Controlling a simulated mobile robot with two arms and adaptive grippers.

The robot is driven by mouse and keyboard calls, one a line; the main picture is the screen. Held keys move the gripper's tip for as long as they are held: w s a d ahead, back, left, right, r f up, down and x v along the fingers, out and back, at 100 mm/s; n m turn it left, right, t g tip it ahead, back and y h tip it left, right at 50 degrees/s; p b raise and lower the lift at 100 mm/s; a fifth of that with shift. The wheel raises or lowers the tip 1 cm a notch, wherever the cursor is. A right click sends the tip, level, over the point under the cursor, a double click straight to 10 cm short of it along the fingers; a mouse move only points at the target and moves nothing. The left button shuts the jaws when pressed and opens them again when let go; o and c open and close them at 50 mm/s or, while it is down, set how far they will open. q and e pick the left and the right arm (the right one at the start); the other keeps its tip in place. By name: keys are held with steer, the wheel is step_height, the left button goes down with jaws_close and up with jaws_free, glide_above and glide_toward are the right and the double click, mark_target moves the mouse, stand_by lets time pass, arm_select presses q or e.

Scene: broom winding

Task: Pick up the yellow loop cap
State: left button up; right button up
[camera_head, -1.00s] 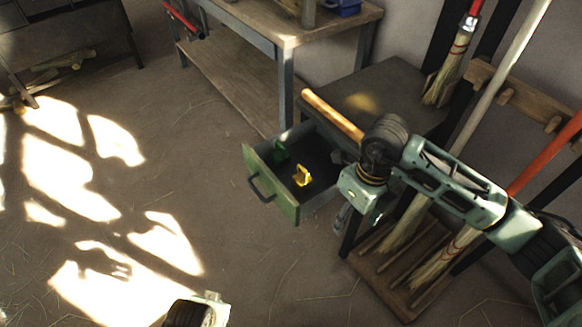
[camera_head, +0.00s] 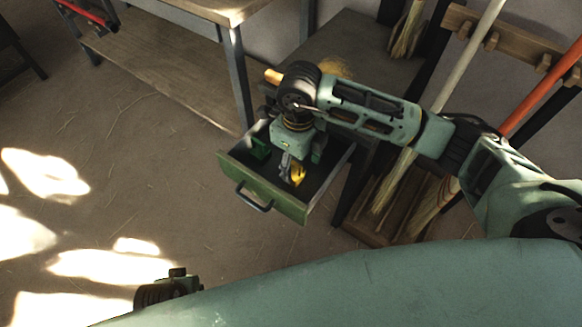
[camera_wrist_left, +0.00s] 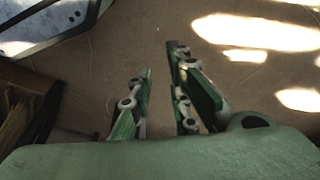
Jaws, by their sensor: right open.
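The yellow loop cap (camera_head: 298,174) lies in the open green-fronted drawer (camera_head: 262,190), in the head view. My right gripper (camera_head: 286,172) points down into the drawer, just left of the cap and partly in front of it. It is open, and I cannot tell whether it touches the cap. My left gripper (camera_wrist_left: 160,60) shows in the left wrist view with its fingers apart and nothing between them, over bare floor. Part of my left arm shows at the bottom of the head view.
Brooms (camera_head: 425,120) stand in a rack on the right. The floor at left is clear.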

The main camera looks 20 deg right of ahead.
mark_target(294, 171)
steer(key=f, duration=0.4)
steer(key=shift+w+a+b, duration=0.2)
steer(key=shift+a+b, duration=0.1)
steer(key=shift+a, duration=0.05)
steer(key=shift+f, duration=0.4)
arm_select(q)
steer(key=r, duration=0.2)
steer(key=shift+w+r, duration=0.2)
steer(key=shift+r, duration=0.15)
arm_select(e)
steer(key=c, duration=0.9)
